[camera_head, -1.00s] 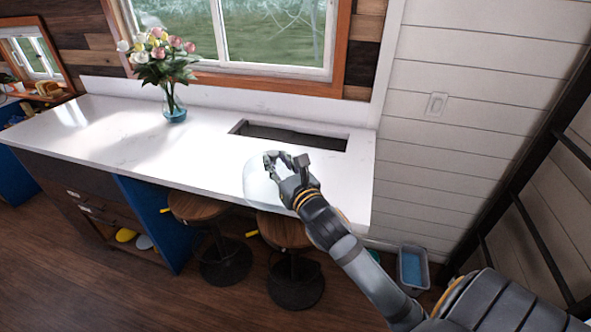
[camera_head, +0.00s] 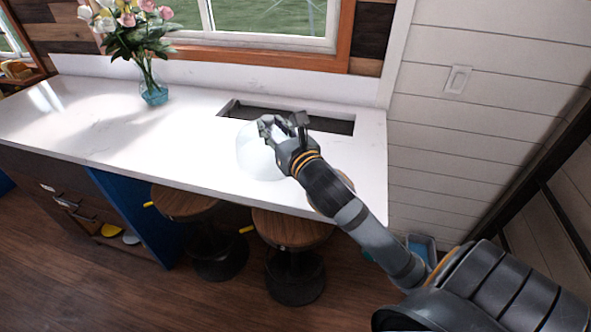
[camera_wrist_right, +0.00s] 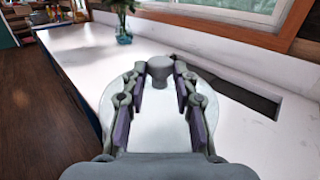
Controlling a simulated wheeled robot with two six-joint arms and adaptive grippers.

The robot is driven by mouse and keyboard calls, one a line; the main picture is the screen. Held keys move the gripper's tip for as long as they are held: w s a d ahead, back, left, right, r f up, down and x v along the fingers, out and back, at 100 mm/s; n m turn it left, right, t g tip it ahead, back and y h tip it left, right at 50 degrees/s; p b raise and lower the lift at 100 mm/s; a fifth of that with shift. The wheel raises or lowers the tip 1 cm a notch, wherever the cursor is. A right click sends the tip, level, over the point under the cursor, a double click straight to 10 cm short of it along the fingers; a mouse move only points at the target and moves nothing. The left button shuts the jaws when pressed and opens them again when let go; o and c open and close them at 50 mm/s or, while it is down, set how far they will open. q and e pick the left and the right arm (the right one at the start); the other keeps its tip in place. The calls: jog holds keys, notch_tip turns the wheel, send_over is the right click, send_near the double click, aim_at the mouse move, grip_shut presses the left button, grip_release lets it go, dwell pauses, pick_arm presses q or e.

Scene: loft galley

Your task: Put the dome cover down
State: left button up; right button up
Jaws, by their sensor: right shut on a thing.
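The dome cover (camera_head: 258,160) is a clear, whitish dome at the counter's front part, just in front of the sink opening. My right gripper (camera_head: 276,131) is at its top, shut on its knob. In the right wrist view the grey knob (camera_wrist_right: 160,68) shows between the fingers (camera_wrist_right: 160,82), with the pale round dome (camera_wrist_right: 155,135) below. I cannot tell whether the dome's rim touches the white counter (camera_head: 110,135) or hovers just over it. My left gripper is not in view.
A rectangular sink opening (camera_head: 330,122) lies behind the dome. A teal vase (camera_head: 153,92) with flowers stands at the back left. Two wooden stools (camera_head: 290,232) stand under the front edge. The counter left of the dome is clear.

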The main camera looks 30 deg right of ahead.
jog(key=shift+w+d+f, duration=0.1)
jog(key=shift+w+f, duration=0.15)
jog(key=shift+f, duration=0.15)
jog(key=shift+w+d, duration=0.15)
jog(key=shift+w, duration=0.05)
jog(key=shift+w+d+f, duration=0.4)
jog(key=shift+d, duration=0.05)
pick_arm(q)
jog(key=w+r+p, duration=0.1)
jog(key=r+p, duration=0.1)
jog(key=p, duration=0.1)
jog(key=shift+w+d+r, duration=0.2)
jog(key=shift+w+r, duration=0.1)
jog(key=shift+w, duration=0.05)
pick_arm(e)
jog(key=w+d+f, duration=0.8)
jog(key=d+f, duration=0.1)
jog(key=f, duration=0.3)
jog(key=shift+d, duration=0.2)
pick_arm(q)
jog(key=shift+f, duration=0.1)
pick_arm(e)
jog(key=shift+f, duration=0.15)
jog(key=o, duration=1)
jog(key=shift+f, duration=0.1)
